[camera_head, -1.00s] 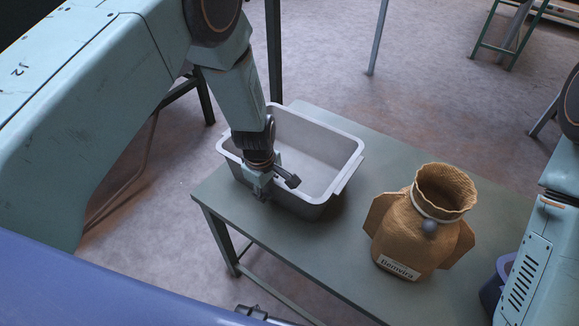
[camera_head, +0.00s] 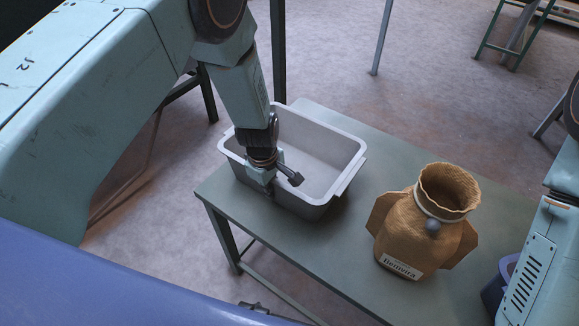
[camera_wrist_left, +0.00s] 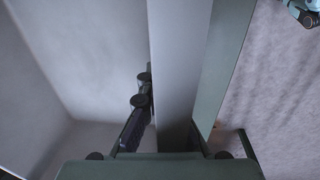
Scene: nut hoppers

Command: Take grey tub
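The grey tub (camera_head: 345,187) stands on a green table. It is open and its inside looks empty. My left gripper (camera_head: 276,186) is at the tub's near-left wall, pointing down, with one dark finger on the inner side of the rim. In the left wrist view the tub's rim (camera_wrist_left: 174,60) runs between the two sides of my left gripper (camera_wrist_left: 170,128). The inner finger lies close beside the rim; the outer one is mostly hidden behind it. Whether the fingers press on the wall cannot be seen. My right gripper is out of view.
A brown sack-like container (camera_head: 418,232) with a label reading "Bemvira" stands on the table (camera_head: 320,238), right of the tub. A dark blue container (camera_head: 497,285) shows partly at the right, beside my right arm. Table surface between tub and sack is clear.

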